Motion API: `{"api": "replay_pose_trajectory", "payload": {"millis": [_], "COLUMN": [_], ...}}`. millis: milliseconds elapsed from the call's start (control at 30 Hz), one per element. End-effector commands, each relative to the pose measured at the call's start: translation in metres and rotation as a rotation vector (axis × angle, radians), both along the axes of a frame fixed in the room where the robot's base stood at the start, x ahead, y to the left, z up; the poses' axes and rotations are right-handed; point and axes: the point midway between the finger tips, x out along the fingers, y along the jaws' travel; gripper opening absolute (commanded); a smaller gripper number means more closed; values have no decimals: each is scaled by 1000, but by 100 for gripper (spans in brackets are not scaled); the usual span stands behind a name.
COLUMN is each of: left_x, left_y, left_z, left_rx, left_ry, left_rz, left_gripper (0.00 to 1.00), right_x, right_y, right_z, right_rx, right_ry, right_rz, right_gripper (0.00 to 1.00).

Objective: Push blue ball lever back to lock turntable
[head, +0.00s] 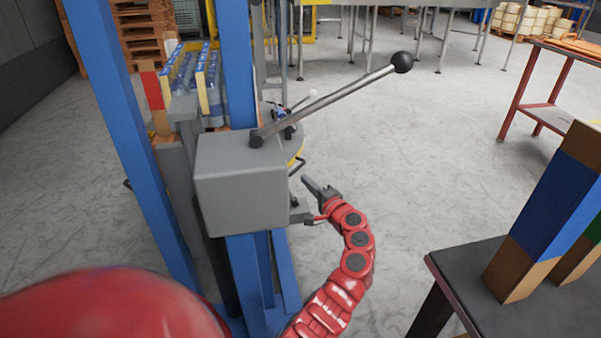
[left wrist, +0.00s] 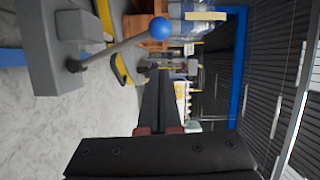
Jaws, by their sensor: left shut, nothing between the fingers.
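The blue ball (left wrist: 160,28) tops a thin metal lever (left wrist: 115,48) in the left wrist view. The lever rises from a grey block (left wrist: 62,62) at the upper left. I cannot clearly pick this ball out in the head view. A yellow-edged round part (head: 296,151), seemingly the turntable, is partly hidden behind the grey box. My left gripper (head: 306,181) is shut and empty, just right of the grey box's side and below the yellow edge. Its dark fingers (left wrist: 165,78) also show in the left wrist view, apart from the blue ball. My right gripper is out of view.
A grey box (head: 242,185) on a blue post carries a long lever with a black ball (head: 402,62). Bottles in cartons (head: 205,85) stand behind. A dark table (head: 455,270) with coloured blocks is at right. Floor between is clear.

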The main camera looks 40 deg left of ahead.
Motion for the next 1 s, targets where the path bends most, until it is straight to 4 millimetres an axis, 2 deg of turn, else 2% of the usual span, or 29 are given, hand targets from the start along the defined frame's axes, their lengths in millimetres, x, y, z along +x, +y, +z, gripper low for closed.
{"api": "replay_pose_trajectory", "payload": {"millis": [100, 300, 467, 1000], "left_x": [-8, -17, -20, -20], "left_y": [-23, -48, -54, -54], "left_z": [1, 0, -1, -1], "left_rx": [-1, -1, -1, -1], "left_ry": [3, 2, 2, 1], "left_rz": [-3, -3, -1, -1], "left_gripper": [0, 0, 0, 0], "right_x": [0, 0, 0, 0], "right_y": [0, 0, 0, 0], "right_z": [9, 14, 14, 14], "right_rx": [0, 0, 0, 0], "right_ry": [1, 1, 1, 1], "right_rz": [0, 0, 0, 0], "right_gripper": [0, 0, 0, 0]}}
